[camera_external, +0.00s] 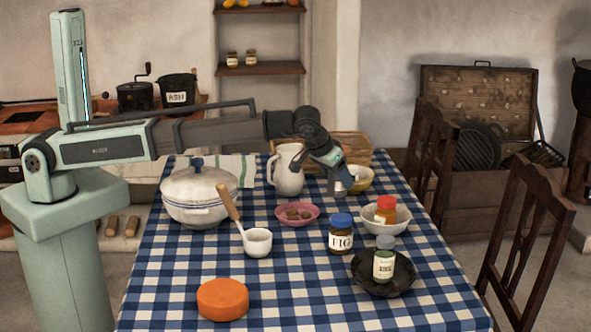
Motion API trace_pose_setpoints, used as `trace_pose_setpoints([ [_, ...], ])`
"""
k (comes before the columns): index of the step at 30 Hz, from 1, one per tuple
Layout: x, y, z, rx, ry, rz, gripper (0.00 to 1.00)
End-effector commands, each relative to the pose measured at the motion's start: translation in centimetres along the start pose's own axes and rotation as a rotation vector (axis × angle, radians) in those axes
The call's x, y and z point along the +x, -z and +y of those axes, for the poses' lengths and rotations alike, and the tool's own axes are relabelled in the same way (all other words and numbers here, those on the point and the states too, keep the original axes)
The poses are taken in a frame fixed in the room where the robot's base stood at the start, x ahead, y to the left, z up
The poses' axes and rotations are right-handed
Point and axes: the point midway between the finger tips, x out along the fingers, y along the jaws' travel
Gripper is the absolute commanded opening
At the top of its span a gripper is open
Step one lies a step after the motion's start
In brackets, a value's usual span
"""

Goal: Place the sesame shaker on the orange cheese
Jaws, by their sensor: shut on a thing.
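The orange cheese (222,299) is a thick round block lying flat on the checked cloth at the front left, its top bare. A grey-capped shaker with an unreadable label (384,262) stands in a dark bowl (406,279). A red-capped shaker (386,212) stands in a white bowl (401,222).
Cloth around the cheese is clear.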

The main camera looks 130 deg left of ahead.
Motion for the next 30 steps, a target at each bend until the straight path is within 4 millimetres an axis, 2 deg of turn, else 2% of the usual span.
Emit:
trace_pose_setpoints([
  [1, -1.1, -1.5, 1.2, 0.010, -0.006, -0.001, 0.29],
  [6, -4.3, -5.5, 4.5, 0.029, -0.016, -0.005, 0.29],
  [15, -10.0, -12.8, 9.1, 0.060, -0.033, -0.007, 0.29],
  [24, -15.8, -20.4, 12.3, 0.089, -0.050, -0.006, 0.29],
  [30, -19.6, -25.4, 13.6, 0.107, -0.062, -0.002, 0.29],
])
